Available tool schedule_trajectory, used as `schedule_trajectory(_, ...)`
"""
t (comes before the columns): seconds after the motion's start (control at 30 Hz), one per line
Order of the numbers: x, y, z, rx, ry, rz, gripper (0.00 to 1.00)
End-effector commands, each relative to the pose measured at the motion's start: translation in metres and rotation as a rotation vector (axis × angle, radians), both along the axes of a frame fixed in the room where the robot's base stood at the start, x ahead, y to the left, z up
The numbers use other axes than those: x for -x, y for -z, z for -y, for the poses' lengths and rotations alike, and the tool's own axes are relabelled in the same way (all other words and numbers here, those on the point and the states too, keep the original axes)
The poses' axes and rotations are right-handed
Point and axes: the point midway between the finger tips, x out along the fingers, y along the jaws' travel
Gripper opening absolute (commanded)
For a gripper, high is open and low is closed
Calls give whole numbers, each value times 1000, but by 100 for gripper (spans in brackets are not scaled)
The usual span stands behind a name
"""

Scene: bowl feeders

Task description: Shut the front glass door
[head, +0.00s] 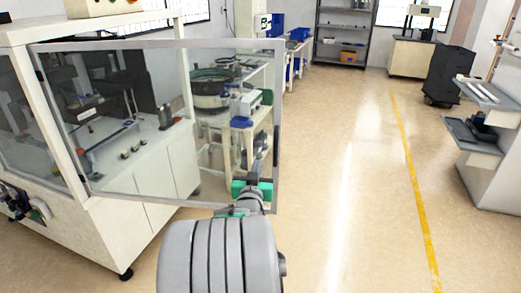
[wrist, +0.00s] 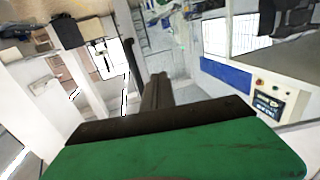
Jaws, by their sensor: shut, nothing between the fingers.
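The front glass door (head: 160,43) is a clear pane in a grey metal frame. It stands open, swung out from the white machine cabinet (head: 110,228) at the left of the head view. Its free upright edge is at the right, near the middle of the picture. My gripper (head: 264,152) overlaps the lower right corner of the door in the head view, just inside that free edge. I cannot tell whether it touches the frame or glass. In the wrist view my gripper (wrist: 157,82) has its dark fingers together with nothing between them.
Behind the door are a bowl feeder (head: 210,90) and a white-legged bench. A grey shelf rack (head: 342,30) stands at the back. A black cabinet (head: 450,75) and grey shelving (head: 490,150) are at the right. The floor (head: 345,180) right of the door is clear.

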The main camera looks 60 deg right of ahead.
Motion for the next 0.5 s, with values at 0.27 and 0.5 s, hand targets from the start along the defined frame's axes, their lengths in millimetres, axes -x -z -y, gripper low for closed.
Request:
schedule_trajectory(0.27,-23,-1,57,-4,0,-2,0)
schedule_trajectory(0.5,-36,-1,87,-2,-1,0,0)
